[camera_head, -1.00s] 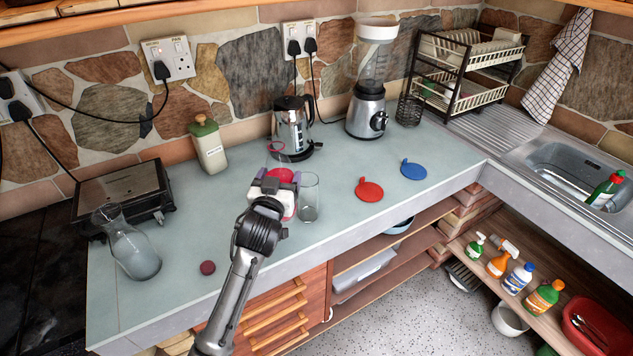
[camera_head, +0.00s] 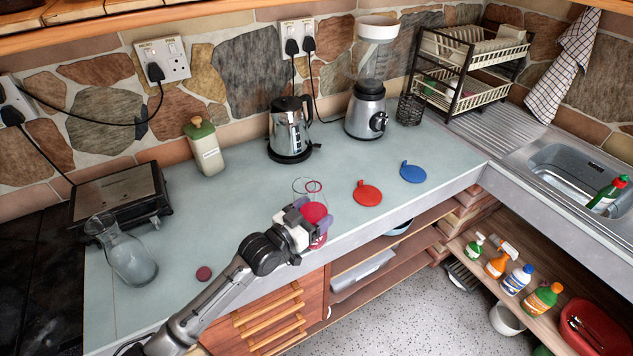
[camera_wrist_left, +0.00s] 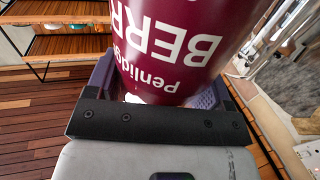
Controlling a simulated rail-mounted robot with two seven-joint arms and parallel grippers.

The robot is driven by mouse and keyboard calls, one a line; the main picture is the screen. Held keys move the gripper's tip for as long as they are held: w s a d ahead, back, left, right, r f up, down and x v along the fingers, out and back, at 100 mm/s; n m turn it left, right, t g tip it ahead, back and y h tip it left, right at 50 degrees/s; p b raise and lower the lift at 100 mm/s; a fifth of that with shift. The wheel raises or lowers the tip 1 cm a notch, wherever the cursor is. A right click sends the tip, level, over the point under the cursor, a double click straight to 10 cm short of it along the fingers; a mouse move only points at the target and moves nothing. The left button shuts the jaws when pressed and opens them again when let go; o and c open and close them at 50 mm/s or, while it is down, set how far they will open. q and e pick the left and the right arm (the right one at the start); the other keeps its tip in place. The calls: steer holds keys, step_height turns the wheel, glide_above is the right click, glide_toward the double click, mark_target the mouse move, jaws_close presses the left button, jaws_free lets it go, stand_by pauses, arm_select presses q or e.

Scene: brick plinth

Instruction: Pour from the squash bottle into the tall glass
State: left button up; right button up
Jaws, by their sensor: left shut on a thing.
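The squash bottle (camera_head: 315,212) has a clear open neck and a red body. My left gripper (camera_head: 306,221) is shut on it at the counter's front edge. In the left wrist view the bottle's maroon label (camera_wrist_left: 175,45) with white lettering fills the space between the fingers. The bottle looks about upright. The tall glass (camera_head: 299,187) is clear and stands just behind and left of the bottle, which hides much of it. I cannot tell whether they touch. A small maroon cap (camera_head: 203,273) lies on the counter to the left. My right gripper is out of view.
A clear carafe (camera_head: 129,257) and a black grill (camera_head: 118,198) are at the left. A green-lidded jar (camera_head: 206,150), a kettle (camera_head: 290,131) and a blender (camera_head: 367,110) stand at the back. Red (camera_head: 368,193) and blue (camera_head: 412,172) flat discs lie to the right.

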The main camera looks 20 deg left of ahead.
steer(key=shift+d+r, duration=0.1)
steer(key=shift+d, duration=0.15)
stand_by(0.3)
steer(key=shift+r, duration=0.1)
